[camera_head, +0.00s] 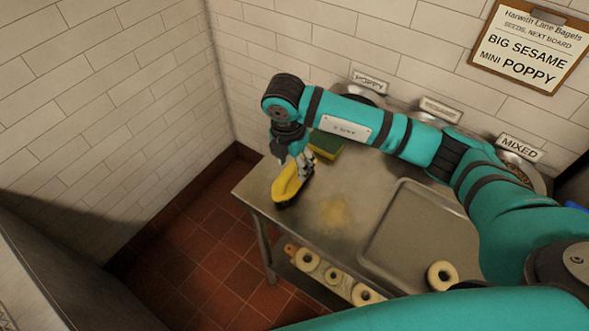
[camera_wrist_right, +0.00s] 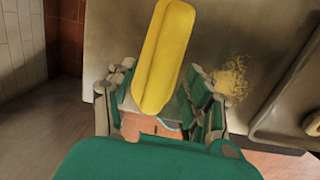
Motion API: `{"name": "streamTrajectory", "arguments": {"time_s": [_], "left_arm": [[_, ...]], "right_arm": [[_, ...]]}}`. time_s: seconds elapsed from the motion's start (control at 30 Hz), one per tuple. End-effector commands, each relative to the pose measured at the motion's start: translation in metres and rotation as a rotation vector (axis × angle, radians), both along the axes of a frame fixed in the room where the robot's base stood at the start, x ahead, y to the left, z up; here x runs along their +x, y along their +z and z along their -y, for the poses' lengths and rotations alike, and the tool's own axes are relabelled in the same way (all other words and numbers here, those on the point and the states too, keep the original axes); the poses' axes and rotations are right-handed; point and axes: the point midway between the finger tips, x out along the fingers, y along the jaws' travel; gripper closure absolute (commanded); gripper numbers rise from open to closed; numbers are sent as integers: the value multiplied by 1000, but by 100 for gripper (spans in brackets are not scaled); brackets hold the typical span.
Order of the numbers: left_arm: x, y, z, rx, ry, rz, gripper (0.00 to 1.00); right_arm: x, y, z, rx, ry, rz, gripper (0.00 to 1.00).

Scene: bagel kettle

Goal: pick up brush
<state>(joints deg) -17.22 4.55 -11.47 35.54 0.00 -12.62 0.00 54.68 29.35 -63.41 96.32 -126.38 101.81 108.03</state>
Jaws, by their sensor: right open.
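The brush (camera_head: 287,184) is yellow with a dark underside and lies at the left end of the steel table (camera_head: 350,180). My right gripper (camera_head: 299,165) reaches down over it from above. In the right wrist view the yellow brush (camera_wrist_right: 165,55) runs lengthwise between the two spread fingers of my right gripper (camera_wrist_right: 158,100). The fingers are open, with one on each side of it. I cannot tell whether either finger touches it. My left gripper is not in view.
A yellow and green sponge (camera_head: 326,145) lies just behind the brush. A yellow crumb patch (camera_head: 335,213) is on the table. A metal tray (camera_head: 385,225) and a bagel (camera_head: 442,275) are to the right. Labelled bowls stand along the back wall. Several bagels sit on a lower shelf.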

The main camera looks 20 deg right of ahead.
Motion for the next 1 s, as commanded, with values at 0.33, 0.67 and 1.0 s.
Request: {"name": "streamTrajectory", "arguments": {"time_s": [0.33,0.67,1.0], "left_arm": [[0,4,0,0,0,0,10],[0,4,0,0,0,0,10],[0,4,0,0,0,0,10]], "right_arm": [[1,-15,2,-1,2,0,48],[1,-15,2,0,1,0,86],[1,-15,1,0,1,0,100]]}}
